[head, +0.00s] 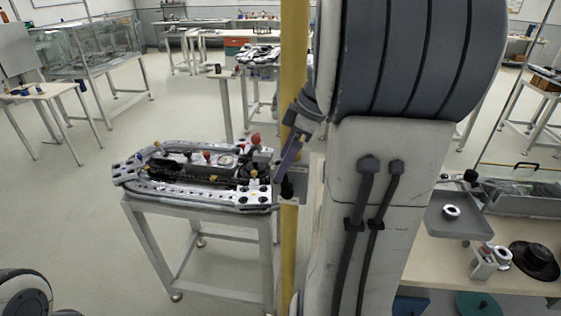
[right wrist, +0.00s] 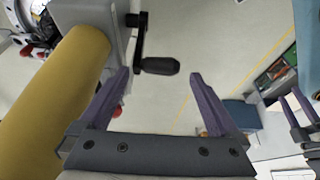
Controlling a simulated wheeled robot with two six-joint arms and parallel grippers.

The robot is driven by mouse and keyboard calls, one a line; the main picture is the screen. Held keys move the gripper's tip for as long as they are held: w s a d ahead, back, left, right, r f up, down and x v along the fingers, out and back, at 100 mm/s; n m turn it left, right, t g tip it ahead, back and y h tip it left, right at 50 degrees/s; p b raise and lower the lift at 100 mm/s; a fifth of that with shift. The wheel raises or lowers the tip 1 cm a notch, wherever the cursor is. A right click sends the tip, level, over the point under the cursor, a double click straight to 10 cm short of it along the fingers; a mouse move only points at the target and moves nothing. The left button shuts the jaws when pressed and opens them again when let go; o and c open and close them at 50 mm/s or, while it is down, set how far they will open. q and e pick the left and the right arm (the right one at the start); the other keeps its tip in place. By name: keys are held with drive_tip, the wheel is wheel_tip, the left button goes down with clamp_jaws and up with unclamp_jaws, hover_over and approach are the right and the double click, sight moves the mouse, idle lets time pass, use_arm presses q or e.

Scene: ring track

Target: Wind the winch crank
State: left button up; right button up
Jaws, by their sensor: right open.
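The winch crank (right wrist: 138,40) shows in the right wrist view as a dark arm beside a grey housing (right wrist: 90,15), with a black handle (right wrist: 160,66) sticking out to the right. My right gripper (right wrist: 159,76) is open, its two purple fingers apart. The black handle appears between the fingertips or just beyond them; I cannot tell whether they touch. In the head view my right gripper (head: 279,174) is beside the yellow post, next to the black handle (head: 287,188). Purple fingers, probably my left gripper (right wrist: 294,106), show at the right wrist view's right edge; their opening is unclear.
A yellow post (head: 293,60) stands close to my right gripper and fills the left of the right wrist view (right wrist: 55,95). A ring track (head: 150,190) sits on a grey stand (head: 190,208) to the left. A bench (head: 430,265) stands right. Open floor lies left.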

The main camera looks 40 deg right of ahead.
drive_tip(key=shift+x, duration=1.15)
drive_tip(key=c, duration=1)
clamp_jaws()
